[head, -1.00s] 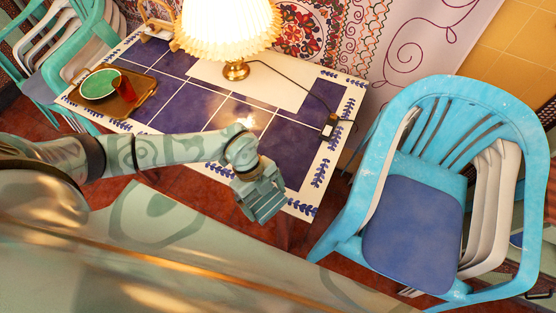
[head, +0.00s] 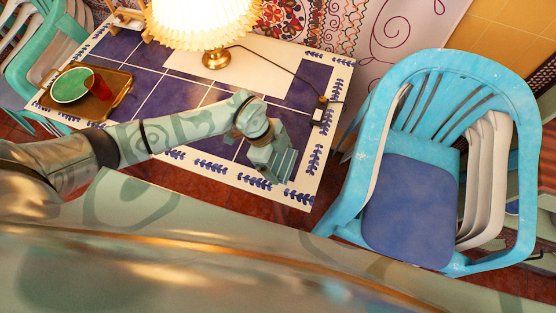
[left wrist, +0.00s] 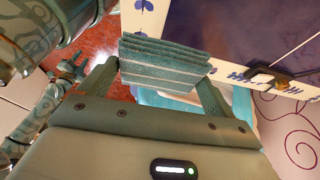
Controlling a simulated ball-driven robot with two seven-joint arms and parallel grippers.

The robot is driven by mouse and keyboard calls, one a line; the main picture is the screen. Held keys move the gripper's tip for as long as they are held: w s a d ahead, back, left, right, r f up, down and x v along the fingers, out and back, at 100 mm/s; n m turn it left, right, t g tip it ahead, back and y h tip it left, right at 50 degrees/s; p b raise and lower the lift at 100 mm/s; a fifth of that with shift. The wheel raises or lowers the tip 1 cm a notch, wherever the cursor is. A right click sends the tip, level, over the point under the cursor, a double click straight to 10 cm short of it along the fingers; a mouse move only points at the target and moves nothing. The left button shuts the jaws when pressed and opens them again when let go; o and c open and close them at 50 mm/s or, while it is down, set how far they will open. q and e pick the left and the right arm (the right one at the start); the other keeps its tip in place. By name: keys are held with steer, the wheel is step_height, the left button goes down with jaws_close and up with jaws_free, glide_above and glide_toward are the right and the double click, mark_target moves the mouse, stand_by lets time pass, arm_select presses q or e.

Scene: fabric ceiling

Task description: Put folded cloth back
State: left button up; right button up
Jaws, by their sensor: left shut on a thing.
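My left gripper (head: 270,158) is over the front right part of the tiled table (head: 205,178) in the head view. It is shut on the folded cloth (left wrist: 165,62), a green layered bundle with pale stripes, held between both fingers in the left wrist view. The cloth also shows in the head view (head: 281,166), small and close to the table's blue-and-white border. I cannot tell its height above the table. My right gripper (left wrist: 72,66) shows small at the left of the left wrist view, with its fingers apart and empty, over the red floor.
A lit lamp (head: 216,59) stands at the table's back, its cable running right to a small switch box (head: 319,115). A tray (head: 104,105) with a green plate (head: 71,85) and red cup (head: 96,84) is at the left.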

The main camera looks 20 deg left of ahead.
mark_target(278, 156)
arm_select(q)
steer(key=w+f, duration=0.1)
steer(key=w+f+b, duration=0.1)
steer(key=f, duration=0.1)
steer(key=w+a+f, duration=0.1)
steer(key=shift+a+f+b, duration=0.1)
steer(key=shift+f+b, duration=0.2)
steer(key=shift+f, duration=0.05)
step_height(278, 156, down, 3)
steer(key=shift+r+b, duration=0.15)
steer(key=shift+b, duration=0.35)
arm_select(e)
steer(key=f, duration=0.3)
steer(key=shift+s+a+f, duration=0.15)
steer(key=shift+a, duration=0.1)
arm_select(q)
steer(key=shift+f, duration=0.3)
steer(key=o, duration=0.8)
steer(key=shift+c, duration=0.2)
steer(key=shift+a+r, duration=0.1)
steer(key=shift+r, duration=0.15)
steer(key=p+v, duration=0.3)
steer(key=v, duration=0.8)
steer(key=shift+w+a+r, duration=0.15)
steer(key=shift+r, duration=0.25)
arm_select(e)
steer(key=r, duration=0.3)
steer(key=shift+w+d, duration=0.2)
steer(key=shift+w, duration=0.05)
steer(key=shift+a, duration=0.15)
